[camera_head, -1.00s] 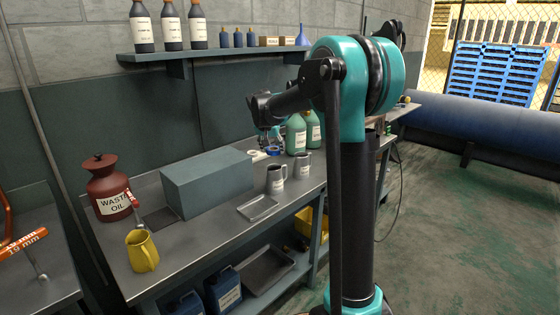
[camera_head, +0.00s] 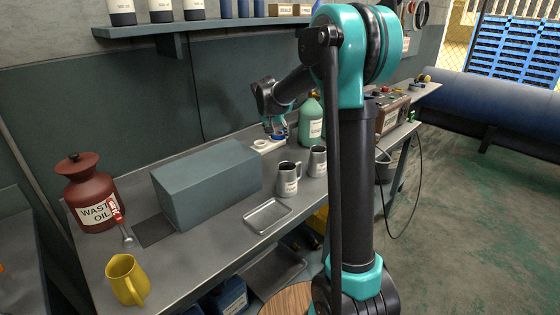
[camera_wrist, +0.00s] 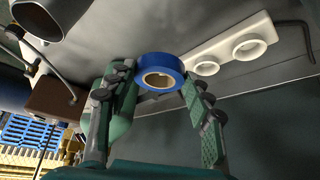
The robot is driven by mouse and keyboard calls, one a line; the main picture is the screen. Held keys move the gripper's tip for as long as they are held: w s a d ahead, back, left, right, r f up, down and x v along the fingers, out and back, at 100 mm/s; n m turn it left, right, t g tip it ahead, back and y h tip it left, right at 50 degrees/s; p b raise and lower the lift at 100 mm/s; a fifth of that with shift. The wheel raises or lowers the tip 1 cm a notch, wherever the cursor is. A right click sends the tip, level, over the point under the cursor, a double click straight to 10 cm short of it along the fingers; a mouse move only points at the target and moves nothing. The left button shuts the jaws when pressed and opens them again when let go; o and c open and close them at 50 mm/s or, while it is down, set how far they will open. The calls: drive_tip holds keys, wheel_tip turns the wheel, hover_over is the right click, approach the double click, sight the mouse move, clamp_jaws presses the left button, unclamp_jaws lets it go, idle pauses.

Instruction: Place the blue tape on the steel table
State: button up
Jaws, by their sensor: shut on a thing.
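The blue tape (camera_wrist: 160,72) is a roll held between the two fingers of my gripper (camera_wrist: 158,88) in the wrist view. In the head view my gripper (camera_head: 276,130) is over the back of the steel table (camera_head: 190,262), with a bit of the blue tape (camera_head: 279,138) showing below it. The roll appears to be above the table, near a white holder (camera_head: 268,146) with round cups; the exact height is hard to tell. The white holder (camera_wrist: 232,45) is beside the roll in the wrist view.
A grey block (camera_head: 210,185) stands left of my gripper. Two metal mugs (camera_head: 289,178) and a green bottle (camera_head: 311,125) stand close by on the right. A shallow tray (camera_head: 267,215), a yellow jug (camera_head: 126,280) and a red waste oil can (camera_head: 92,195) are nearer the front and left.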

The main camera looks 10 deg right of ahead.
wheel_tip(320, 180, down, 14)
drive_tip(key=shift+f, duration=0.1)
idle(0.4)
drive_tip(key=o, duration=1)
drive_tip(key=v, duration=1.2)
drive_tip(key=shift+s, duration=0.1)
